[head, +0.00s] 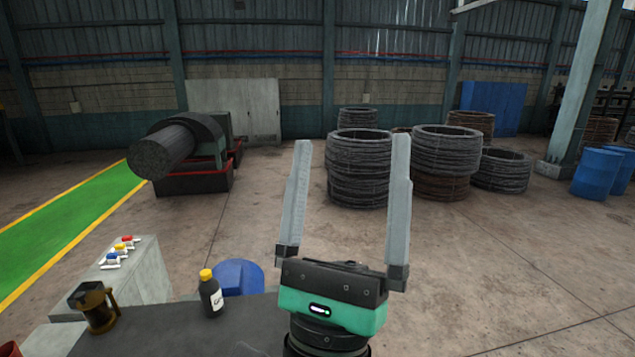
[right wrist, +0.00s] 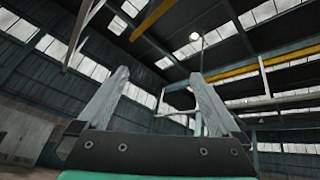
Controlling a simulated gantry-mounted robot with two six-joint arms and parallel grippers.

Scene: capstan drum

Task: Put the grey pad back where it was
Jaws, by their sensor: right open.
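I see no grey pad that I can make out in either view. My right gripper (head: 347,148) is raised in front of me in the head view, its two long grey fingers pointing up and spread wide apart. Nothing is between the fingers. My left gripper is not in view.
A dark table (head: 165,335) at the lower left carries a black bottle with a yellow cap (head: 211,295) and a brass-and-black object (head: 95,306). Wire coils (head: 358,168) stand farther back.

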